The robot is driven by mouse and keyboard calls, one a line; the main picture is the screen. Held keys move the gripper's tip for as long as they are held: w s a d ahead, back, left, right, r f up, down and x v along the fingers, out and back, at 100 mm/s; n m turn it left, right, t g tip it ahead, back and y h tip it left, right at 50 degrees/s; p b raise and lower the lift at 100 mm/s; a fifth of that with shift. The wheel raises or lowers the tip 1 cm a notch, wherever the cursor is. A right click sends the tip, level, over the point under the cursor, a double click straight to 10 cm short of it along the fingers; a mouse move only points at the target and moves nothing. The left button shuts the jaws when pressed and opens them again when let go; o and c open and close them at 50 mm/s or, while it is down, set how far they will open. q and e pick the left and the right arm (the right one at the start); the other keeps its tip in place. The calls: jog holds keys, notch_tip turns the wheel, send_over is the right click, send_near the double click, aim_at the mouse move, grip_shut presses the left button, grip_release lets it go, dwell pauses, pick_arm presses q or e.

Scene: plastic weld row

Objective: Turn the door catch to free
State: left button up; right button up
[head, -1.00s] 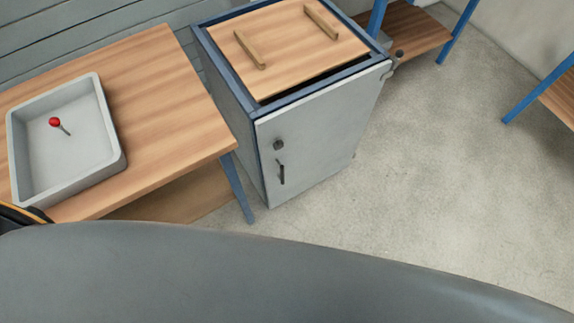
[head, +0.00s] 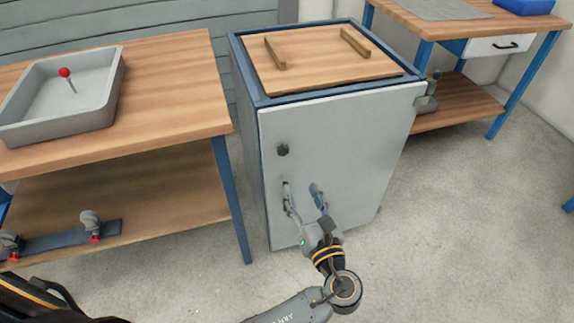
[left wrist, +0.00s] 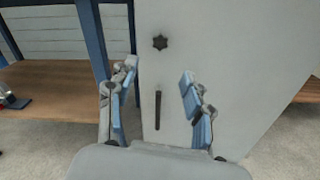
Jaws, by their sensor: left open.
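The door catch, a small dark knob (head: 283,150), sits on the upper left of the grey cabinet door (head: 345,140). In the left wrist view the knob (left wrist: 159,43) looks star-shaped and is ahead of and above the fingers. Below it is a dark vertical handle (left wrist: 158,110), seen between the fingers; in the head view my gripper partly hides it. My left gripper (head: 303,190) is open and empty, in front of the door and below the knob. It also shows in the left wrist view (left wrist: 157,82). The door looks shut. My right gripper is not seen.
The cabinet top carries a wooden board (head: 325,62) with two battens. A wooden bench (head: 170,95) with a grey tray (head: 110,95) and red-topped pin (head: 64,73) stands close left. Another bench (head: 450,27) stands behind right. The floor (head: 480,220) at right is clear.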

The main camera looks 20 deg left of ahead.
aim_at(284, 152)
pick_arm(q)
jog(key=b+x, duration=0.2)
jog(key=x, duration=1)
jog(key=shift+w+a, duration=0.2)
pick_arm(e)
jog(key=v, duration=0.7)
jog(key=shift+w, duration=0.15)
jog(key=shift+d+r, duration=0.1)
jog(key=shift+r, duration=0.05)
pick_arm(q)
grip_shut()
